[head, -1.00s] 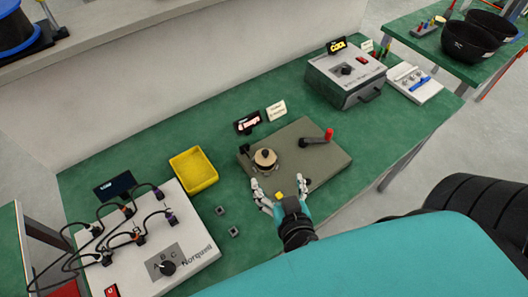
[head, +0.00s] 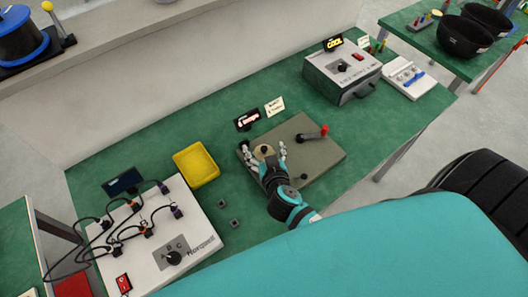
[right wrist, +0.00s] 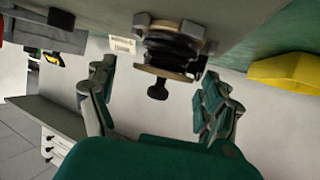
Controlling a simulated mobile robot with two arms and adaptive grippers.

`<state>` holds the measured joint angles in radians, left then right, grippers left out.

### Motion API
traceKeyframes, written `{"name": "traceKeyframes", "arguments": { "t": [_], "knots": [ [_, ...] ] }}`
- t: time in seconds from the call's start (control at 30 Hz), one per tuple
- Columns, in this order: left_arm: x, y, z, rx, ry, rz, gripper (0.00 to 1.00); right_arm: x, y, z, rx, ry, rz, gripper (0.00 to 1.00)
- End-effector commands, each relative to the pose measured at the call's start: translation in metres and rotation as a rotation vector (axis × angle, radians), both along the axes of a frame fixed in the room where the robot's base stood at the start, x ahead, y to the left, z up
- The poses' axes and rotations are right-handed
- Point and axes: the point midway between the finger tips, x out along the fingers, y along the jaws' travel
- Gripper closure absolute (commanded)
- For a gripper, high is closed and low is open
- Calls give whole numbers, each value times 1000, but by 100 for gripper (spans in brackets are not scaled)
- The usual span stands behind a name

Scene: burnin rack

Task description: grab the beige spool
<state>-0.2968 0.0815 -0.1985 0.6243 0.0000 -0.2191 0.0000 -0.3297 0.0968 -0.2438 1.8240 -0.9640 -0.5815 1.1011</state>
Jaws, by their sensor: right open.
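The beige spool (head: 264,150) stands on a grey-green board (head: 318,157) on the green bench. My right gripper (head: 265,153) is open, with one finger to each side of the spool in the head view. Its wrist partly hides the spool. In the right wrist view the spool's beige flange (right wrist: 166,73) and a black knob show between the open fingers of my right gripper (right wrist: 157,88), with gaps on both sides. I cannot tell whether any finger touches it. My left gripper is not in view.
A yellow tray (head: 196,164) and two small dark blocks lie to the left. A white cabled panel (head: 190,248) is at lower left; a grey box (head: 343,75) stands farther right.

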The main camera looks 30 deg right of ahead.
Motion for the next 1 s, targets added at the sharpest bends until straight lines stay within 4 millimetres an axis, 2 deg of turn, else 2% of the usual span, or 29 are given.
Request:
{"name": "traceKeyframes", "arguments": {
  "t": [0.27, 0.73, 1.0],
  "knots": [
    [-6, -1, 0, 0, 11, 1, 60, 3, -1, -2, 0, 1, 0, 16],
    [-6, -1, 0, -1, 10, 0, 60, 3, -1, -2, 0, 1, 0, 76],
    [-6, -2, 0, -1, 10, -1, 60, 3, -1, -2, 0, 1, 0, 77]
  ]
}}
